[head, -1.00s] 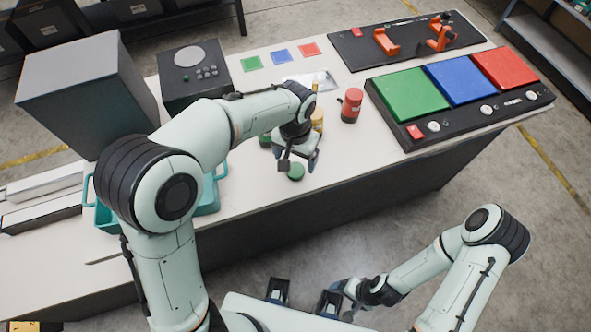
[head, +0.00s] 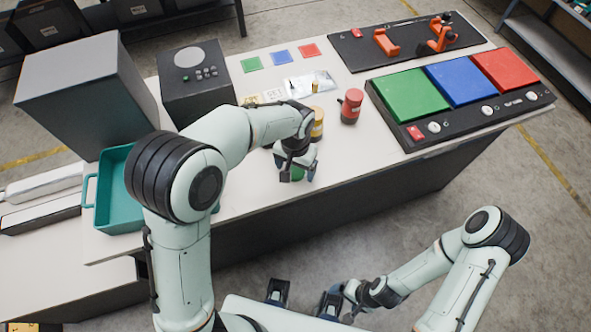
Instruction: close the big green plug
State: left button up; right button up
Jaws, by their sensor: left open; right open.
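My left gripper (head: 298,170) is open and points down at the front part of the table. A green round piece (head: 297,174) shows between and behind its fingers; it looks like the green plug, but its shape is mostly hidden. I cannot tell whether the fingers touch it. A second green piece seen earlier behind it is now hidden by my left arm. My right gripper (head: 346,297) is open, low in front of the table and away from the objects.
A yellow cylinder (head: 317,124) and a red canister (head: 350,107) stand just behind the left gripper. A black panel with green, blue and red pads (head: 413,95) lies to the right. A teal tote (head: 117,196) and grey box (head: 88,92) are left. The table front right of the gripper is clear.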

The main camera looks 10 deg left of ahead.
aim_at(295, 170)
pick_arm(q)
jog(key=c, duration=1.1)
jog(key=shift+r, duration=0.1)
notch_tip(295, 170, up, 20)
jog(key=p, duration=0.3)
pick_arm(e)
jog(key=w+r, duration=0.2)
jog(key=r, duration=0.1)
jog(key=shift+r, duration=0.25)
